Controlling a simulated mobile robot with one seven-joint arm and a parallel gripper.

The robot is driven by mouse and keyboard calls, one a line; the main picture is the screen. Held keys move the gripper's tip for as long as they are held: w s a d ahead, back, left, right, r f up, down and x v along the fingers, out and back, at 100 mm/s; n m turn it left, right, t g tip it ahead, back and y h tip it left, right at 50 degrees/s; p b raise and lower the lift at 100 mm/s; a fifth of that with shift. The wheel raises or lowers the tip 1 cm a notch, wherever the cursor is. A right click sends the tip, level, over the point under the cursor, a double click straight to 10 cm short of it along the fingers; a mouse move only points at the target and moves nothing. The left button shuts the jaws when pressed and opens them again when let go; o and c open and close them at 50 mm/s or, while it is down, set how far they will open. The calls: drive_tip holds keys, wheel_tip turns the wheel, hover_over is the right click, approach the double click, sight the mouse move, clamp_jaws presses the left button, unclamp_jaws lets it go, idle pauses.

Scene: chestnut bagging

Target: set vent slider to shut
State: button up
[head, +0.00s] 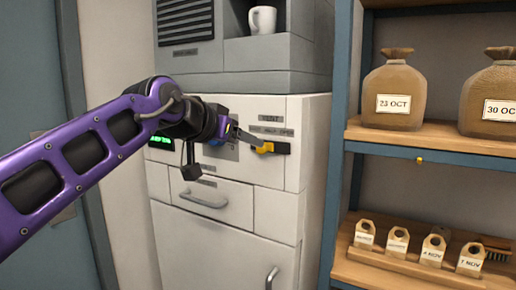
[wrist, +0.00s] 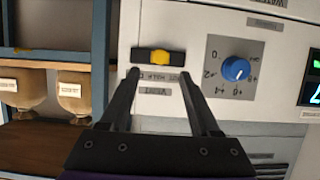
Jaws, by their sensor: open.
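The vent slider is a yellow knob (head: 264,148) in a dark horizontal slot on the pale cabinet front, below the VENT label. In the wrist view, which is upside down, the knob (wrist: 160,57) sits near the middle of its slot, by what looks like the HALF label. My gripper (head: 250,138) is in front of the panel and covers the slot's left end in the head view. In the wrist view its fingers (wrist: 160,74) are open and empty, one toward each side of the knob. I see no contact with the knob; the exact gap is unclear.
A blue dial (wrist: 236,69) sits beside the slot, with a green display (head: 160,142) farther left. A drawer (head: 205,195) is below. A white mug (head: 262,20) stands in a niche above. Shelves with sacks (head: 394,88) and small tagged bags (head: 398,240) stand to the right.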

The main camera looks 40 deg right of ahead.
drive_tip(key=x, duration=0.7)
drive_tip(key=shift+d, duration=0.2)
drive_tip(key=shift+w, duration=0.15)
clamp_jaws()
idle(1.0)
